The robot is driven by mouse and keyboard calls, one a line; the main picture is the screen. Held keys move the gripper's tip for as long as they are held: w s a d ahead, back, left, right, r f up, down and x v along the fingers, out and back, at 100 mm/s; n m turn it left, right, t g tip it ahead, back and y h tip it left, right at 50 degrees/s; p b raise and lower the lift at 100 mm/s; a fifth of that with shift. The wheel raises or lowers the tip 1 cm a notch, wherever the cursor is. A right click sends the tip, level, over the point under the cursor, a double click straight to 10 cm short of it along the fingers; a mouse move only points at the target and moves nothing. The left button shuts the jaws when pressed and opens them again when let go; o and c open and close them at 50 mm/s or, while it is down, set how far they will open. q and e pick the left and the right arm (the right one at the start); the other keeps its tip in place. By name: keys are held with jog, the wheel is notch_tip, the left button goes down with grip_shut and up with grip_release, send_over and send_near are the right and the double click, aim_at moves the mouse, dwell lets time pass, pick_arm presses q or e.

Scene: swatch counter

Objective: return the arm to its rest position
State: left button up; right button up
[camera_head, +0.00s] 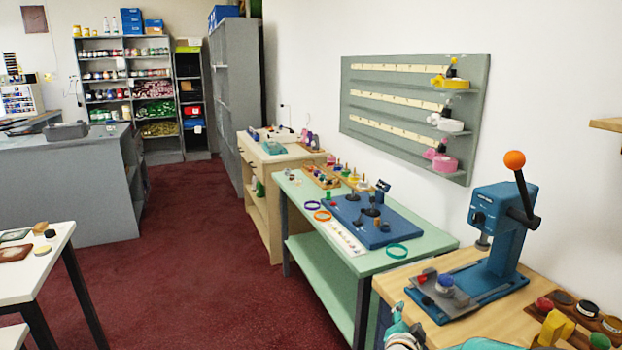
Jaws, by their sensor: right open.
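My right gripper (406,325) shows only in part at the bottom edge of the head view, by the front left corner of the wooden bench (457,327). Its teal and grey parts are cut off by the frame. It is open, and I see nothing held in it. The rest of my right arm is mostly out of view. My left gripper is not in view.
A blue lever press (503,222) with an orange knob stands on the wooden bench, close to my right gripper. A green table (430,240) stands beyond. Red carpet (205,270) lies open at left.

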jog(key=s+a+f+n+g+y, duration=0.3)
jog(key=s+f+n, duration=0.1)
jog(key=s+f, duration=0.5)
jog(key=s+a+f+n+g+y, duration=0.3)
jog(key=s+f, duration=0.4)
jog(key=f, duration=0.4)
jog(key=s+a+f+n+g+y, duration=0.1)
jog(key=s+a+f+n+g, duration=0.1)
jog(key=s, duration=0.9)
jog(key=s+a+f+n+g+y, duration=0.2)
jog(key=s+f+g, duration=0.2)
jog(key=s, duration=0.7)
jog(key=shift+s+a+f+g+y, duration=0.15)
jog(key=shift+s+a+g+y, duration=0.15)
jog(key=shift+g, duration=0.4)
